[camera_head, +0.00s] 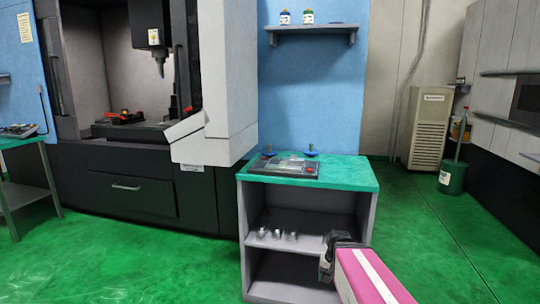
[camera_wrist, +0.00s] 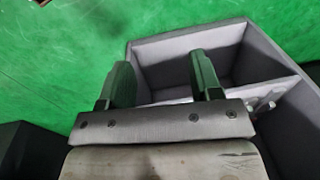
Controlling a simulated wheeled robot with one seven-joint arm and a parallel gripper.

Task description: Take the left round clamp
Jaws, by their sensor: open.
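Several small grey metal pieces stand in a row on the middle shelf of the grey cabinet (camera_head: 256,263); the leftmost piece (camera_head: 262,232) looks rounded. They are too small to tell surely which are round clamps. My gripper (camera_head: 326,264) is in front of the cabinet's right side, to the right of the pieces and a little lower in the picture. In the wrist view my gripper (camera_wrist: 162,75) is open and empty, its two dark fingers wide apart. Small metal pieces (camera_wrist: 266,106) show there at right, partly hidden behind the gripper body.
The cabinet's green top (camera_head: 345,172) bears a dark panel (camera_head: 284,167) and two blue-based pieces, left (camera_head: 268,153) and right (camera_head: 311,153). A large machine (camera_head: 120,190) stands at left. Green floor (camera_head: 440,230) is free at right.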

